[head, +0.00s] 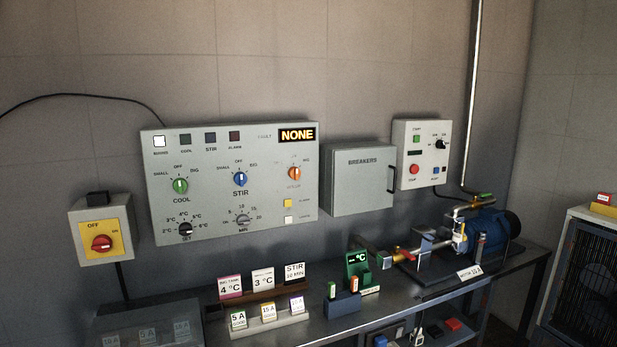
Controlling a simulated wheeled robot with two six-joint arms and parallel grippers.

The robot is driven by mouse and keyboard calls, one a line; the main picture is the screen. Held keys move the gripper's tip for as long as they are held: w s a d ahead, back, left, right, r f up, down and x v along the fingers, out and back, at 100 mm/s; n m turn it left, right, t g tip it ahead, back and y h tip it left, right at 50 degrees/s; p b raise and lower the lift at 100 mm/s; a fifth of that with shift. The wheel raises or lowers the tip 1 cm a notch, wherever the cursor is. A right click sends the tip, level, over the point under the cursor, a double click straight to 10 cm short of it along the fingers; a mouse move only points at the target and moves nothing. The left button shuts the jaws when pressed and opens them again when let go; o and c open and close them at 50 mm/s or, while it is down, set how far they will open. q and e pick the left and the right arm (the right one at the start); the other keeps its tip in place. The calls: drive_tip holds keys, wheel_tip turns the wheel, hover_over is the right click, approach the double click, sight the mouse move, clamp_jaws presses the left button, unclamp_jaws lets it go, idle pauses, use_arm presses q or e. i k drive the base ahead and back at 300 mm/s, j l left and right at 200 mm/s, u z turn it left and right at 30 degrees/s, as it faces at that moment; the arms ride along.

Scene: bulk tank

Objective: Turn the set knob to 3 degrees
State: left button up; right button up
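The set knob (186,228) is a small black dial at the lower left of the grey control panel (222,140) on the wall. Degree marks, including 2, 4, 5 and 6 °C, run in an arc above it, with the word SET below. Its pointer is too small to read. A card reading 3 °C (263,280) stands on the bench beside a card reading 4 °C (230,288). Neither of my grippers is in view.
Green, blue and orange knobs and a grey dial (243,221) share the panel. A yellow switch box with a red knob (102,243) hangs to its left. A closed breaker box (358,182) is to its right. The bench (317,331) below carries cards, holders and a pump.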

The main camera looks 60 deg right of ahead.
sight(185, 229)
drive_tip(key=z, duration=1.55)
drive_tip(key=i+l, duration=0.4)
drive_tip(key=i+z, duration=0.05)
